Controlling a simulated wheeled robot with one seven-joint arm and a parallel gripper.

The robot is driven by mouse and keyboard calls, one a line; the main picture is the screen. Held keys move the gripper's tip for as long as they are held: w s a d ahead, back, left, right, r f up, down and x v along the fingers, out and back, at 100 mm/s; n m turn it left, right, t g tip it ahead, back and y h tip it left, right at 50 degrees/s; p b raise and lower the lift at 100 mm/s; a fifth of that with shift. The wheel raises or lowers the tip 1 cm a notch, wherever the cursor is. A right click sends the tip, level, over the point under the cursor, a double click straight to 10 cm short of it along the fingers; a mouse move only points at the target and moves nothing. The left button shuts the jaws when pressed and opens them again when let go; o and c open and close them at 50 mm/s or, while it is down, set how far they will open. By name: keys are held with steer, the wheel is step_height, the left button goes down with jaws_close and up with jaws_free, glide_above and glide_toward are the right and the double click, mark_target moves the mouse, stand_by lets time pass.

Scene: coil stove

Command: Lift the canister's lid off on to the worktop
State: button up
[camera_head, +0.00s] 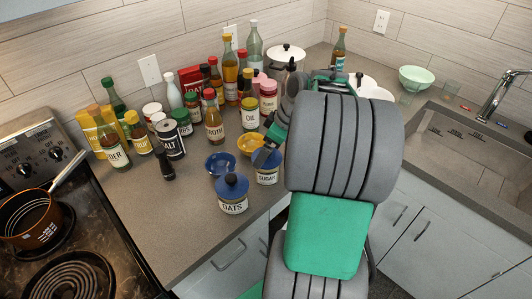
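A cream canister labelled OATS (233,206) stands near the worktop's front edge, with a blue knobbed lid (232,185) on it. A second canister, labelled SUGAR (267,178), stands just behind it to the right.
A blue bowl (220,162) and a yellow bowl (250,143) stand behind the canisters. Several bottles, jars and tins crowd the back, including a SALT tin (171,140). The worktop (175,220) left of OATS is clear. A stove (75,275) is at left, a sink (465,140) at right.

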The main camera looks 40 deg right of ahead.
steer(key=shift+x, duration=0.9)
steer(key=c, duration=1.2)
steer(key=shift+r, duration=0.1)
